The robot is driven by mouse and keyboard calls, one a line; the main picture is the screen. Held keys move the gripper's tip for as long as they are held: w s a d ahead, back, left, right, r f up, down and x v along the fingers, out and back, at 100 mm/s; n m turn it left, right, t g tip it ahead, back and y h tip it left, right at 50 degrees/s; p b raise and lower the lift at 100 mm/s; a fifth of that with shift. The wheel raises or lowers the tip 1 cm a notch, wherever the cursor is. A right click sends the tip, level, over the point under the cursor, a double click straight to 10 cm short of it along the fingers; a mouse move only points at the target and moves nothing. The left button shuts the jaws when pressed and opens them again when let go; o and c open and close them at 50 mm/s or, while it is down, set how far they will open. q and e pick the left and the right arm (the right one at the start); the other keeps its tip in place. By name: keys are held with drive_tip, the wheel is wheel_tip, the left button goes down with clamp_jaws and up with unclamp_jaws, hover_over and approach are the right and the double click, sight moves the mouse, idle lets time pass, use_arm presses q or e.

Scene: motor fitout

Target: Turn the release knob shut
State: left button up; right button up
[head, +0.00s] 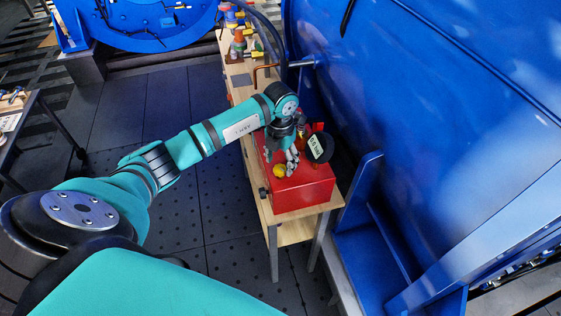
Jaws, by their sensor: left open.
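A red box (306,191) stands on the narrow wooden bench. A small dark knob (264,192) sticks out of its left side, low near the front corner. A yellow round part (279,171) and a black round part with a white label (319,148) are on top of the box. I cannot tell for certain which of these is the release knob, nor how far it is turned. My left gripper (281,157) points down over the top of the box, behind the yellow part. It is open, and its fingers are small and partly hidden. My right gripper is out of view.
The wooden bench (257,204) runs back with colourful valve-like parts (239,43) at its far end. A copper-coloured bent pipe (264,68) rises behind my left wrist. A large blue housing (420,110) closes off the right. Dark floor (200,215) is open to the left.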

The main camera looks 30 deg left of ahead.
use_arm(q)
drive_tip(key=shift+f, duration=1.05)
drive_tip(key=c, duration=1.1)
